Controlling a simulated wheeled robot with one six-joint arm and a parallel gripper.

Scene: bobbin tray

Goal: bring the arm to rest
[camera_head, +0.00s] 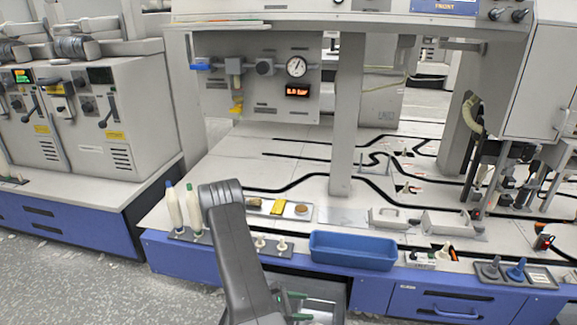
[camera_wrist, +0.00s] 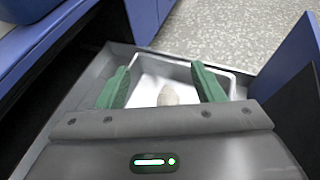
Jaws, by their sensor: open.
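My gripper (camera_wrist: 162,84) is open, with its two green fingers apart and nothing between the tips that I can see held. In the head view my gripper (camera_head: 295,306) is low at the front of the bench, partly hidden behind my dark grey arm. Below the fingers in the wrist view is a white tray (camera_wrist: 238,86) inside an open grey drawer. A pale oval piece (camera_wrist: 168,95) lies in the tray, and its near part is hidden by my gripper body.
A blue bin (camera_head: 352,262) stands at the bench's front edge, close to my arm. Two pale bobbins, one blue-tipped (camera_head: 173,208) and one green-tipped (camera_head: 194,210), stand upright left of my arm. A dark holder (camera_head: 518,275) is at the right. Grey floor lies in front.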

